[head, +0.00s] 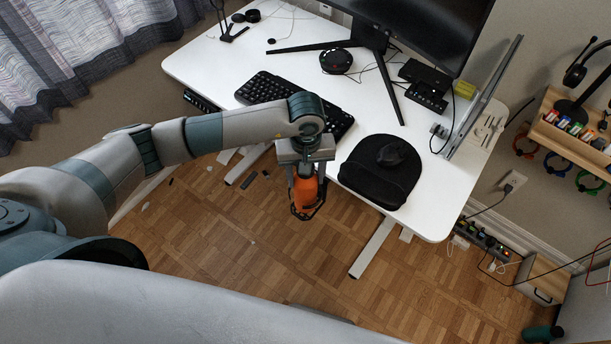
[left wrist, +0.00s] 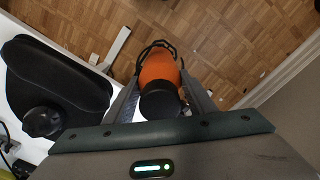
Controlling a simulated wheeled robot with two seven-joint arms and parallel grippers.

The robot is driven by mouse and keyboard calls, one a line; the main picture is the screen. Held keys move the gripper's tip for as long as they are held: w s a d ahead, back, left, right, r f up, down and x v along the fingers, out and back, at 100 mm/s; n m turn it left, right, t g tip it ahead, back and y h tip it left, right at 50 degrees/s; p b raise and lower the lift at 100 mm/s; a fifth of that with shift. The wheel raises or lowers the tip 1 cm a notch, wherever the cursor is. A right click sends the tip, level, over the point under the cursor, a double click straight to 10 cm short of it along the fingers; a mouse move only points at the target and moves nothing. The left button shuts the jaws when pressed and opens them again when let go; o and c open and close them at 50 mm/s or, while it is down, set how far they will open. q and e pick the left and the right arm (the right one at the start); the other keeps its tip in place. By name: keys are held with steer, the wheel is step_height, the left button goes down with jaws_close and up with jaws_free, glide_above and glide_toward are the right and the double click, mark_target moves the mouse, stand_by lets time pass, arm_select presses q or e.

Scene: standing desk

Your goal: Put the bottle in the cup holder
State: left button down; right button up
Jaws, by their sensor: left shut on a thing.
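The orange bottle (head: 305,192) with a black cap (left wrist: 160,101) is between the fingers of my left gripper (head: 305,172), which is shut on it just off the front edge of the white desk. A black wire cup holder (head: 307,215) shows around the lower part of the bottle. In the left wrist view the holder's dark loops (left wrist: 158,45) curve around the bottle's far end. I cannot tell how deep the bottle sits in the holder or whether it touches its base. My right gripper is not in view.
The white desk (head: 225,65) carries a keyboard (head: 268,87), a black mouse pad (head: 375,175) with a mouse (head: 390,155), and a monitor (head: 420,30). The pad lies close to the right of the gripper. The wooden floor (head: 235,240) below is mostly clear.

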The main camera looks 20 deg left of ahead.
arm_select(q)
steer(key=shift+f, duration=0.45)
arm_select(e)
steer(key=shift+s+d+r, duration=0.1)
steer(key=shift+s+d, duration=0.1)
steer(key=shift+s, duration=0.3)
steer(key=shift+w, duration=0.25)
arm_select(q)
steer(key=shift+f, duration=0.15)
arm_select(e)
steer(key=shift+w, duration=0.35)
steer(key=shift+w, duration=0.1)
arm_select(q)
steer(key=c, duration=0.8)
jaws_free()
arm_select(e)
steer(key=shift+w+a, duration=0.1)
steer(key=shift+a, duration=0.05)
